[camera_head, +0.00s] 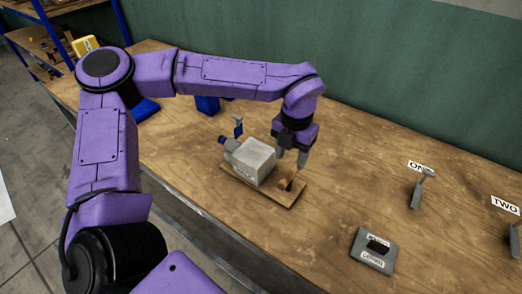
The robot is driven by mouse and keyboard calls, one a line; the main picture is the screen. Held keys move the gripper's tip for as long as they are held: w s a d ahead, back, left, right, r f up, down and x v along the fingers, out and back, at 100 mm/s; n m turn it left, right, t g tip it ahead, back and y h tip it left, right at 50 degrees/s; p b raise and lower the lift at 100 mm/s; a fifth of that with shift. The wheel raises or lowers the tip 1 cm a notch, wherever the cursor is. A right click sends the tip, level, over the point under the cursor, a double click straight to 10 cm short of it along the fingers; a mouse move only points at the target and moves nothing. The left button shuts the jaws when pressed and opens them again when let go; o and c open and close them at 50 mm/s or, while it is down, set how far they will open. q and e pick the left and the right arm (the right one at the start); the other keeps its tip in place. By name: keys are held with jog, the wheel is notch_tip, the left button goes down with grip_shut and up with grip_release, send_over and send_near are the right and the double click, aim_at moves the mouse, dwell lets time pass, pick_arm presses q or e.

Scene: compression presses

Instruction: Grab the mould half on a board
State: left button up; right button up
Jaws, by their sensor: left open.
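A thin brown board (235,179) lies on the wooden table. A pale grey block (254,161) sits on the board towards its left, with blue and dark fittings at its left side. A small brown and dark piece (290,185) is on the board to the right of the block. I cannot tell for sure which of these is the mould half. My left gripper (291,156) points down, open and empty, just above the right part of the board, beside the grey block. My right gripper is not in view.
A grey plate with a black handle and label (375,250) lies at the front right. Grey upright pieces stand by the labels ONE (419,167) and TWO (505,205). A green wall (400,80) borders the back. The table between board and plate is clear.

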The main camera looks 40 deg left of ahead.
aim_at(291, 171)
pick_arm(q)
jog(key=shift+f+b, duration=0.3)
jog(key=shift+f, duration=0.3)
jog(key=shift+w+f, duration=0.25)
jog(key=shift+f, duration=0.1)
jog(key=f+p, duration=0.1)
jog(key=f, duration=0.2)
jog(key=f+p, duration=0.1)
jog(key=f, duration=0.2)
jog(key=w+f+p, duration=0.1)
jog(key=f, duration=0.2)
jog(key=shift+f, duration=0.45)
grip_shut()
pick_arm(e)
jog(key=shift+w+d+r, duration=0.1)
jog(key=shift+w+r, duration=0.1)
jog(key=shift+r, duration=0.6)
pick_arm(q)
jog(key=shift+r, duration=0.15)
